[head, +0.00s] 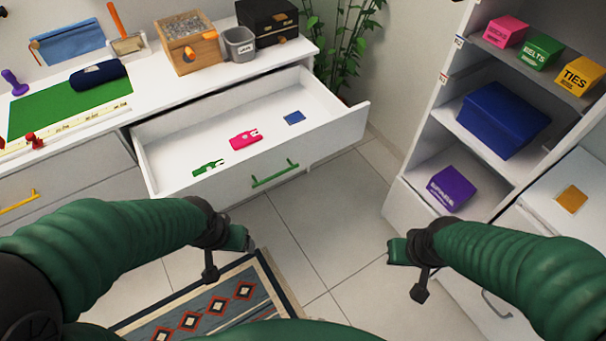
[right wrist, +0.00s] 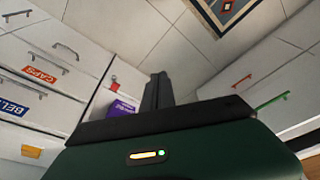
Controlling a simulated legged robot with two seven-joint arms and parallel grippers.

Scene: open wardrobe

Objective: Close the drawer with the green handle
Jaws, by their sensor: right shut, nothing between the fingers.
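The drawer (head: 250,140) with the green handle (head: 275,174) stands pulled out from the white cabinet in the head view. Inside lie a green tool-like item (head: 208,167), a pink one (head: 245,138) and a small blue square (head: 294,118). The green handle also shows at the right of the right wrist view (right wrist: 271,100). My left gripper (head: 240,240) is in front of and below the drawer, apart from it; its jaw state is unclear. My right gripper (head: 394,250) is shut and empty, right of the drawer front and apart from it; its fingers show in the wrist view (right wrist: 157,92).
The counter (head: 150,90) holds a wooden box (head: 190,50), a grey bin (head: 239,44) and a black case (head: 268,22). Open shelves (head: 470,130) stand at right. A yellow-handled drawer (head: 18,200) is at left. A rug (head: 220,300) lies on the floor.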

